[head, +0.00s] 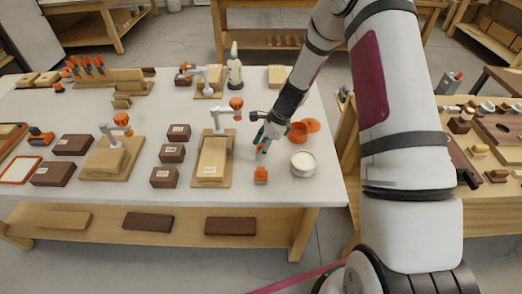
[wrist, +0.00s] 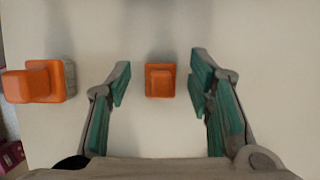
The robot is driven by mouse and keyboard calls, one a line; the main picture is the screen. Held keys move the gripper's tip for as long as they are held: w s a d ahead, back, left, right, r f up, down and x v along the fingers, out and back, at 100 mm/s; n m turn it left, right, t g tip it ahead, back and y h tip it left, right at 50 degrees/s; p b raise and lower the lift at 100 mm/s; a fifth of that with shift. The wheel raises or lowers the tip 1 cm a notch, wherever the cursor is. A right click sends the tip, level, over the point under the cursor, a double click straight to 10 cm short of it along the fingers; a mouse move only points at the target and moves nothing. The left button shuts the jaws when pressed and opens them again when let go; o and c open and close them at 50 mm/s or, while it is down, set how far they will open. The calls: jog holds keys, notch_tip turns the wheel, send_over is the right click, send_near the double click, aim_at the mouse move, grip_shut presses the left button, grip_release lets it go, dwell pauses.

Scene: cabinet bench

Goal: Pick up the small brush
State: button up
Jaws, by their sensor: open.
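A small orange block-shaped piece with a raised narrower top, which looks like the small brush (wrist: 160,80), stands on the white tabletop between my fingers in the wrist view. Its bristles cannot be made out. My gripper (wrist: 158,82) is open, with one teal-padded finger on each side of the piece and a clear gap to both. In the head view my gripper (head: 262,141) is low over the right part of the table and mostly hides the piece. A second orange piece with a grey part (wrist: 40,82) stands farther left in the wrist view, nearer the table's front edge (head: 261,175).
Dark labelled blocks (head: 172,153) lie farther left. The table's front edge is near.

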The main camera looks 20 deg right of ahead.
jog(key=c, duration=1)
jog(key=shift+o, duration=0.2)
